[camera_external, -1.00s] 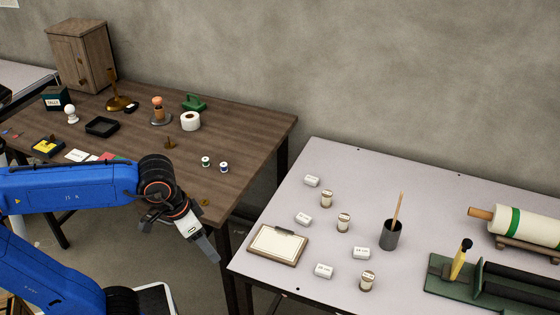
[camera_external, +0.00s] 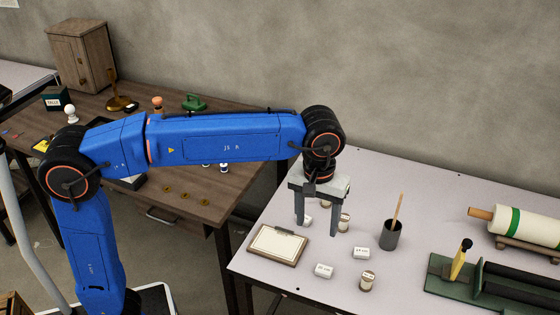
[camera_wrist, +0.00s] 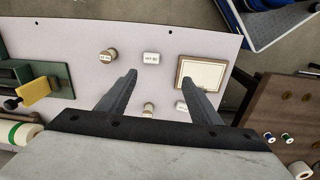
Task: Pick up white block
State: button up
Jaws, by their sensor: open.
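Several small white blocks with dark print lie on the pale table. One block (camera_external: 323,270) lies near the front edge and also shows in the wrist view (camera_wrist: 151,58). Another block (camera_external: 361,252) lies to its right and farther back. My gripper is open and empty, pointing down over the table's left part. Its height above the blocks is hard to tell.
A clipboard (camera_external: 277,245) lies to the left, and a dark cup (camera_external: 391,235) with a stick stands to the right. A green tool (camera_external: 440,272) and a roller (camera_external: 520,224) are farther right.

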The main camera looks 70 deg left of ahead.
jog(key=w+d, duration=0.2)
jog(key=w, duration=0.1)
send_over(324, 269)
jog(key=shift+n, duration=0.4)
jog(key=f, duration=1.2)
jog(key=shift+w+d+f, duration=0.1)
jog(key=shift+d, duration=0.15)
jog(key=shift+a+f, duration=0.15)
jog(key=shift+f, duration=1.2)
jog(key=shift+a+f, duration=0.1)
jog(key=shift+f, duration=1.2)
jog(key=c, duration=1.1)
